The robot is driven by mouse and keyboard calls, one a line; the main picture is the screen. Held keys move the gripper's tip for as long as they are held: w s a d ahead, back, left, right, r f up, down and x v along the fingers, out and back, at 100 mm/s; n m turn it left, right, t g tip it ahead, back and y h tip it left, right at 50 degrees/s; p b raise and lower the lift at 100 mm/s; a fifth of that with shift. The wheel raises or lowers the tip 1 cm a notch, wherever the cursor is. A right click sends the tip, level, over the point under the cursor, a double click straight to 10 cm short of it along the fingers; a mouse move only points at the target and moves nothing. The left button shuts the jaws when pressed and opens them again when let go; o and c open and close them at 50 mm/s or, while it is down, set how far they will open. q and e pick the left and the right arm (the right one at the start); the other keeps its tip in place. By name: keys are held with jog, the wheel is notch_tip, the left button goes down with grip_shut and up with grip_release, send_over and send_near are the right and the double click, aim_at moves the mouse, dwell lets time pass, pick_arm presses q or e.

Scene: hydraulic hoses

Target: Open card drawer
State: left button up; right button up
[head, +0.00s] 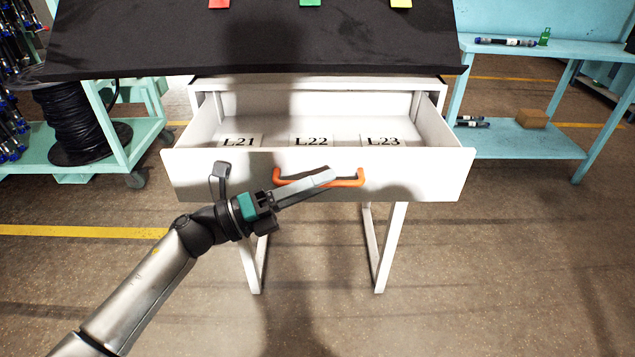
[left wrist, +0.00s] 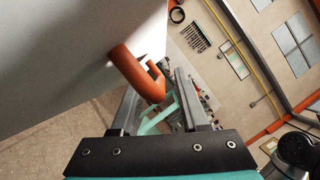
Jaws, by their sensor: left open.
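The white card drawer (head: 420,180) is pulled out from under the dark table top, and its inside shows. Cards marked L21 (head: 240,141), L22 (head: 311,140) and L23 (head: 382,141) are in it. An orange handle (head: 345,183) is on the drawer's front. My left gripper (head: 325,177) is at the handle, its fingers overlapping it in the head view. In the left wrist view, the left gripper's fingers (left wrist: 160,100) are apart, with the orange handle (left wrist: 135,72) at their tips and partly between them. My right gripper is not in view.
The dark table top (head: 260,45) above the drawer carries red, green and yellow tabs. A teal cart with a black hose reel (head: 85,120) stands at the left. A teal bench (head: 540,50) stands at the right. The floor in front is clear.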

pick_arm(q)
jog(key=v, duration=1.5)
jog(key=shift+f+p, duration=0.15)
jog(key=shift+p, duration=0.3)
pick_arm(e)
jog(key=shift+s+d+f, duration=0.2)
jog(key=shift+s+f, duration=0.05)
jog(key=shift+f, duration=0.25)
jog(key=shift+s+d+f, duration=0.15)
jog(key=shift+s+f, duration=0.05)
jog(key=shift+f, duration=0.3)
pick_arm(q)
jog(key=shift+a, duration=0.1)
